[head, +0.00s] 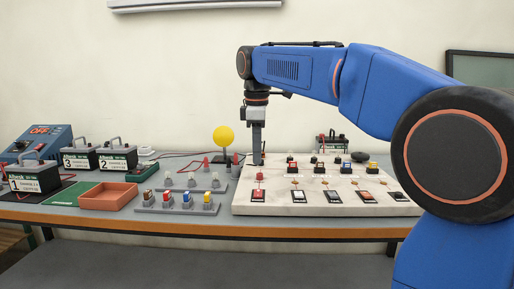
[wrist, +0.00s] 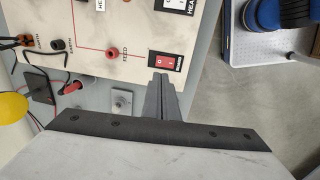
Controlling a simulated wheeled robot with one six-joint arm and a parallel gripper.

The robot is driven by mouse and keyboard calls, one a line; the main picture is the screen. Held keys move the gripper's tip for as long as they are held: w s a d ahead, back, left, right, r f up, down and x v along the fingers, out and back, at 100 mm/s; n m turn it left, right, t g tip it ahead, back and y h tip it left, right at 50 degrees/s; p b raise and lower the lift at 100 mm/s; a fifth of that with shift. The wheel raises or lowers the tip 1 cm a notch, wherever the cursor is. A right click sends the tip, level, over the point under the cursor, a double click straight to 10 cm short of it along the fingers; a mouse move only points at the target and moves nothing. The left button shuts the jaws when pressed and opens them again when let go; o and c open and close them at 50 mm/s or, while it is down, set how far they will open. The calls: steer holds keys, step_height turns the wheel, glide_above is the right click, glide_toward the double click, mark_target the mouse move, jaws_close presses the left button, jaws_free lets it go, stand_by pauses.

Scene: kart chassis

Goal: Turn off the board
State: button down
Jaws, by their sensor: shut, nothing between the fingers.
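The board (head: 272,209) is a pale marbled panel on the bench at the right in the head view. A red rocker switch (head: 258,195) sits at its front left; it also shows in the wrist view (wrist: 166,61), with a small label beside it. My gripper (head: 257,163) points down over the left part of the board and holds nothing. In the wrist view, my shut fingertips (wrist: 160,76) appear just below the red switch. I see no clear contact, and the height of the tips above the board is hard to tell.
A red feed terminal (wrist: 112,52) is near the red switch. A row of small coloured parts (head: 187,200), an orange tray (head: 110,196) and batteries (head: 118,157) stand left. A yellow ball (head: 223,137) stands behind.

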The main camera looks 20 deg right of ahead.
mark_target(257, 191)
steer(key=f, duration=0.6)
steer(key=w+f, duration=0.1)
steer(key=f, duration=0.2)
steer(key=shift+d+f, duration=0.15)
steer(key=shift+f, duration=0.25)
steer(key=shift+s, duration=0.1)
steer(key=shift+s+a, duration=0.2)
steer(key=shift+s, duration=0.4)
steer(key=shift+r, duration=0.1)
step_height(257, 191, up, 14)
steer(key=s, duration=0.1)
steer(key=shift+s+a, duration=0.25)
stand_by(0.4)
